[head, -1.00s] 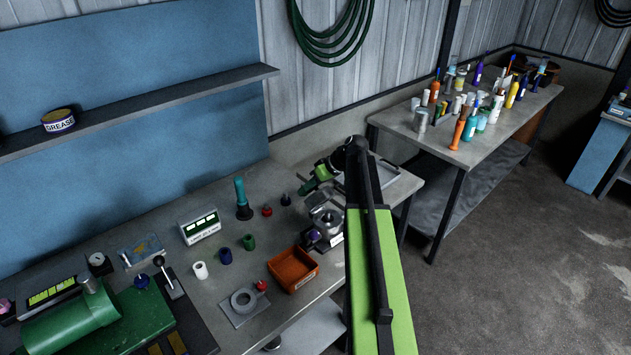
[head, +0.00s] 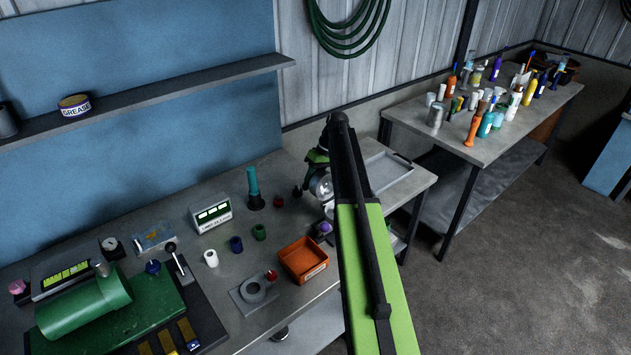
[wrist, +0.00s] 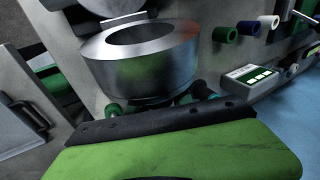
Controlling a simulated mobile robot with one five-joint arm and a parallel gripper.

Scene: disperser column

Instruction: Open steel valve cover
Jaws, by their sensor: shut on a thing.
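The steel valve cover (head: 323,187) shows in the head view as a shiny round piece, tilted up just below my gripper (head: 318,160). My gripper is shut on it; the contact itself is hard to see. The arm hides most of the valve beneath. In the wrist view a large round steel piece (wrist: 140,62) with a dark round opening is close beyond the gripper's green and black body. I cannot tell whether it is the cover or the valve body. The green fingertips (wrist: 160,103) show just below it, partly hidden.
An orange bin (head: 303,260) stands near the bench's front edge. A grey tray (head: 385,172) lies to the right of the arm. Small knobs, bushings (head: 237,244) and a display box (head: 211,213) stand to the left. A second bench (head: 480,138) with bottles is farther right.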

